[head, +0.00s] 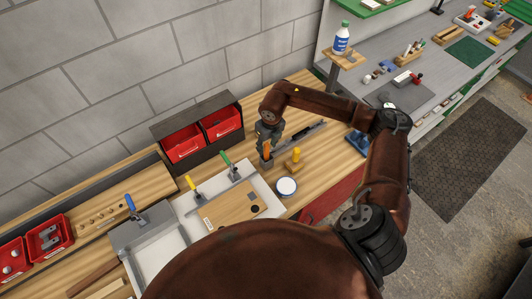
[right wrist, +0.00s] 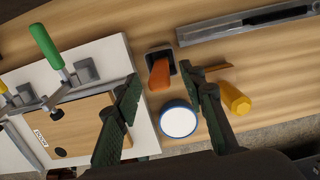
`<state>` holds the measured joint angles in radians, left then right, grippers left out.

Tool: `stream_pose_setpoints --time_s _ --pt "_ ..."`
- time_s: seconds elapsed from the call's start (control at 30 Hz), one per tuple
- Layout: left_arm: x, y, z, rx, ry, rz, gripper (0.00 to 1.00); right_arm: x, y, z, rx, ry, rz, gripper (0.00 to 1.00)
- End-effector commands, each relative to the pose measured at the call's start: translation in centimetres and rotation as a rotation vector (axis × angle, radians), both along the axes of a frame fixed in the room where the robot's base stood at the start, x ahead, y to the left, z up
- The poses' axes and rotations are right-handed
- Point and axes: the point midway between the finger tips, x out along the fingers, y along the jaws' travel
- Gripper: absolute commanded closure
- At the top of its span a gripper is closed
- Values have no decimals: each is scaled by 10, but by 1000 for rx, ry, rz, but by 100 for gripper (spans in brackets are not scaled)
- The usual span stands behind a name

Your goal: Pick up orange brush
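The orange brush (right wrist: 160,75) stands in a small dark holder on the wooden bench. In the head view its orange handle (head: 266,149) shows just below my right gripper (head: 267,143). In the right wrist view my right gripper (right wrist: 161,78) is open, with one finger on each side of the brush. The handle lies between the fingertips in the picture, with visible gaps on both sides. I cannot tell the exact height of the fingers over it. My left gripper is not in view.
A yellow-handled tool (right wrist: 235,98) and a round white-topped, blue-rimmed container (right wrist: 179,121) are close to the right finger. A white tray (head: 190,208) with a clamped wooden board (head: 232,206) lies left. Red bins (head: 183,142) stand behind. A grey metal bar (right wrist: 250,22) lies beyond.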

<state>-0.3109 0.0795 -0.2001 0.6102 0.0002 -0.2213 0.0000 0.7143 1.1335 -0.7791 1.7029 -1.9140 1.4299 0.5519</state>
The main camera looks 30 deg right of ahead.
Motion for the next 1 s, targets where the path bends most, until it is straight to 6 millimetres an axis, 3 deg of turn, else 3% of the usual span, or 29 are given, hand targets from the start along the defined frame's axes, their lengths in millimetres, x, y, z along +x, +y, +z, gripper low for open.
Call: stream_pose_setpoints --time_s 0.23,0.5,1.0 --pt "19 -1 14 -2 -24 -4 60 3 0 -30 2 2 1 62" --pt "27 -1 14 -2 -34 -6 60 5 1 -34 0 1 3 62" --pt "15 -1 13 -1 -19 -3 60 5 1 -33 1 0 3 97"
